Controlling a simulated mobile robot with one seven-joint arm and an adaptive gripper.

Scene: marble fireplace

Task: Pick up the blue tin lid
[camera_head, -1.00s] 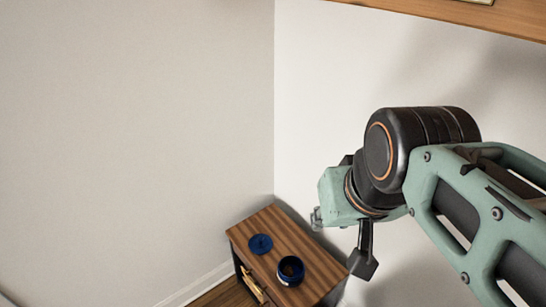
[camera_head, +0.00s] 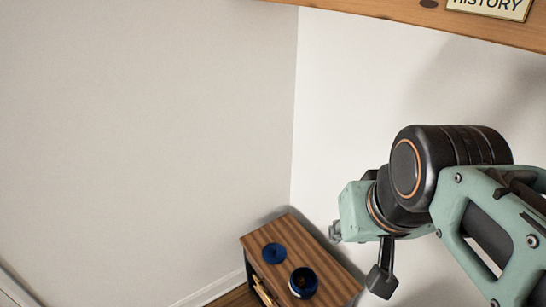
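The blue tin lid (camera_head: 274,253) is a flat, dark blue disc lying on the wooden top of a small cabinet, low in the view. A round blue tin (camera_head: 303,282) with a dark, open-looking top stands just right of and nearer than the lid, apart from it. My gripper (camera_head: 336,232) shows only as a small grey end past the green wrist, to the right of the lid in the picture and apart from it. Its fingers are too small and partly hidden, so I cannot tell how they stand. I see nothing held.
The small wooden cabinet (camera_head: 262,236) stands near the corner of two pale walls, with yellowish items (camera_head: 262,291) in its open front. A wooden shelf (camera_head: 400,20) with a "HISTORY" plaque (camera_head: 490,7) runs along the top right. The left side is bare wall.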

